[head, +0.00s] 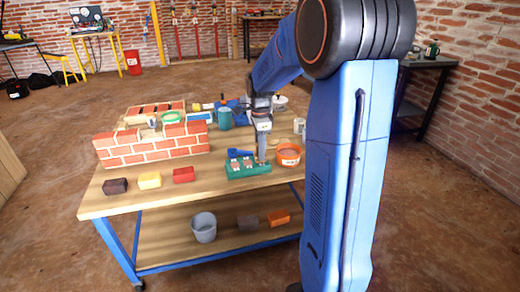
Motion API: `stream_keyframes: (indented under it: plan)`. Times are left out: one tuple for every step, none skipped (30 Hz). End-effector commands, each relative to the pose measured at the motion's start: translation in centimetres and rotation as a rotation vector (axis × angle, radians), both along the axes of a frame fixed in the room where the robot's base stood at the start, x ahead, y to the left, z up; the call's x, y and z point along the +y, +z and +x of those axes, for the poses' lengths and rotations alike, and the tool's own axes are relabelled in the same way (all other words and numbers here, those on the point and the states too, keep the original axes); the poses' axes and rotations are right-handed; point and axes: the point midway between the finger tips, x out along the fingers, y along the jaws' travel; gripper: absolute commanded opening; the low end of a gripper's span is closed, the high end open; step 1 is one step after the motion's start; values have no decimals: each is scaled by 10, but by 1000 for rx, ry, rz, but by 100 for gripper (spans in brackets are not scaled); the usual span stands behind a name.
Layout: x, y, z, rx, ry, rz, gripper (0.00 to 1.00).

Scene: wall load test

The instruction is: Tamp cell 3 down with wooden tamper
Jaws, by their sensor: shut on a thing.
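A green tray with several cells (249,173) lies near the front right of the wooden workbench. Reddish-brown material shows in its cells. My gripper (263,129) points down above the tray's right end. It is shut on a thin upright thing that looks like the wooden tamper (262,155). The tamper's lower end is at or just above the right end cell. The view is too small to tell whether it touches, or to read any cell number.
A blue scoop (239,153) lies behind the tray, and an orange tub (288,154) stands right of it. A small brick wall (150,150) stands to the left. Dark, yellow and red blocks (183,175) line the front. A teal mug (224,118) stands behind.

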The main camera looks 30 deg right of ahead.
Motion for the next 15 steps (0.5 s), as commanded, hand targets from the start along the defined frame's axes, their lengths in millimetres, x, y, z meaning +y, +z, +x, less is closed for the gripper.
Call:
stream_keyframes:
  plan:
    - [0, 0, 0, 0, 0, 0, 11]
    - [0, -1, 0, 0, 0, 0, 11]
    - [0, -1, 0, 0, 0, 0, 11]
    - [0, -1, 0, 0, 0, 0, 11]
    - [0, -2, 0, 0, 0, 0, 11]
    - [0, -2, 0, 0, 0, 0, 11]
    - [0, -2, 0, 0, 0, 0, 11]
    - [0, -3, 0, 0, 0, 0, 11]
    - [0, -3, 0, 0, 0, 0, 11]
    - [0, -3, 0, 0, 0, 0, 11]
    - [0, -4, 0, 0, 0, 0, 11]
    - [0, -4, 0, 0, 0, 0, 11]
    - [0, -4, 0, 0, 0, 0, 11]
    - [0, -5, 0, 0, 0, 0, 11]
    - [0, -5, 0, 0, 0, 0, 11]
